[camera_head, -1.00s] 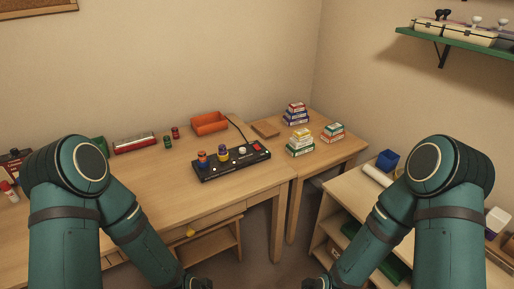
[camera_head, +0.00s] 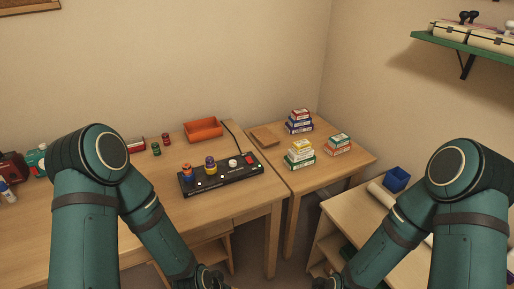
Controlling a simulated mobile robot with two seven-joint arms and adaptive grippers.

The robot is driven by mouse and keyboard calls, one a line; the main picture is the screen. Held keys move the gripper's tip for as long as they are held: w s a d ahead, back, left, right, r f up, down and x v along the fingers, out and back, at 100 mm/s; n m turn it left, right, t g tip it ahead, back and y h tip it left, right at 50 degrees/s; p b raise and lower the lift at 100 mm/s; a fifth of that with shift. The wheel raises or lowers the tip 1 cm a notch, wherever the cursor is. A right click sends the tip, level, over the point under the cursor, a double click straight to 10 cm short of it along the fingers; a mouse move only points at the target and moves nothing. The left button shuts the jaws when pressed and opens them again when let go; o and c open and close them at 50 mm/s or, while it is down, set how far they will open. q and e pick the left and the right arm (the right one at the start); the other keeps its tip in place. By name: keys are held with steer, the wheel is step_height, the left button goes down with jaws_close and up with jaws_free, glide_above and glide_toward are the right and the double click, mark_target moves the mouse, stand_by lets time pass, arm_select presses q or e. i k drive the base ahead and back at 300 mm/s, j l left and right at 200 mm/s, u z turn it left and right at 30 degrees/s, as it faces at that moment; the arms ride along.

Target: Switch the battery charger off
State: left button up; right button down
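The battery charger (camera_head: 222,181) is a long black box on the wooden desk, near its right front corner. Coloured cylindrical batteries, one orange and blue (camera_head: 187,173) and one purple and yellow (camera_head: 210,166), stand upright on it. A white round knob or cap (camera_head: 233,163) and a red switch (camera_head: 249,158) are towards its right end. Which way the switch is set is too small to tell. My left gripper (camera_head: 212,280) is low at the bottom edge, below and in front of the desk. My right gripper (camera_head: 325,284) is mostly cut off at the bottom edge. Both are apart from the charger.
An orange tray (camera_head: 203,131) and small green and red cylinders (camera_head: 156,149) stand behind the charger. A side table (camera_head: 330,166) holds stacked small boxes (camera_head: 300,154). A low shelf unit with a blue bin (camera_head: 397,179) is at the right. The desk around the charger is mostly clear.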

mark_target(250, 161)
steer(key=i+l, duration=0.55)
steer(key=l+u, duration=0.1)
steer(key=u, duration=1.35)
